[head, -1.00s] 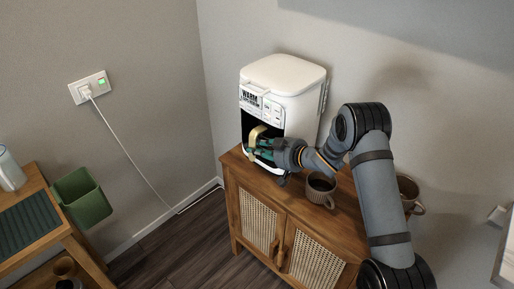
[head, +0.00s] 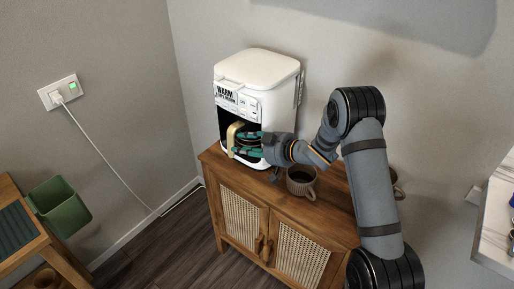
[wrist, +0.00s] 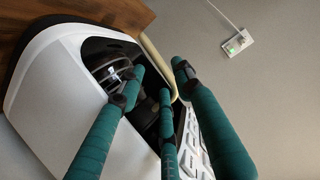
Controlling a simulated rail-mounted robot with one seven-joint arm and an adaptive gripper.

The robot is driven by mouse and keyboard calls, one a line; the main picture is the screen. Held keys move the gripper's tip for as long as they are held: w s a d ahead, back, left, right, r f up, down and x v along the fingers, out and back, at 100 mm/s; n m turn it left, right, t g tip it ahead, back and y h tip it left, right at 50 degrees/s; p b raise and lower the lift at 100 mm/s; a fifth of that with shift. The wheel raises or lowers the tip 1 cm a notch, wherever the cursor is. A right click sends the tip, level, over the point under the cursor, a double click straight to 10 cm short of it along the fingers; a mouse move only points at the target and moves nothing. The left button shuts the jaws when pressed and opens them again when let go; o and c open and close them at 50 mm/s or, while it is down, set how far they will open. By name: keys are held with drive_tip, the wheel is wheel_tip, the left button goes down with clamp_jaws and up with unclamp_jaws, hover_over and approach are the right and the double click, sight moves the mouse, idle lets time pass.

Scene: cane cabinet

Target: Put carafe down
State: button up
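The carafe (wrist: 113,72) sits inside the opening of the white coffee machine (head: 262,72). Its dark glass body is mostly hidden in the head view. Its gold handle (head: 232,138) sticks out at the front of the machine and also shows in the wrist view (wrist: 155,60). My gripper (head: 246,143) has teal fingers, spread apart beside the handle. In the wrist view the gripper (wrist: 158,80) has fingers on both sides of the handle, with visible gaps. It looks open. Whether a finger still touches the handle is unclear.
The machine stands on a wooden cane cabinet (head: 285,215). A brown mug (head: 301,182) stands close under my wrist, and another cup is partly hidden behind my arm. A green bin (head: 60,203) hangs by a side table at left. A counter is at right.

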drive_tip(key=v, duration=0.7)
drive_tip(key=shift+s+d+b, duration=0.2)
drive_tip(key=shift+s+b, duration=0.05)
drive_tip(key=shift+b, duration=0.05)
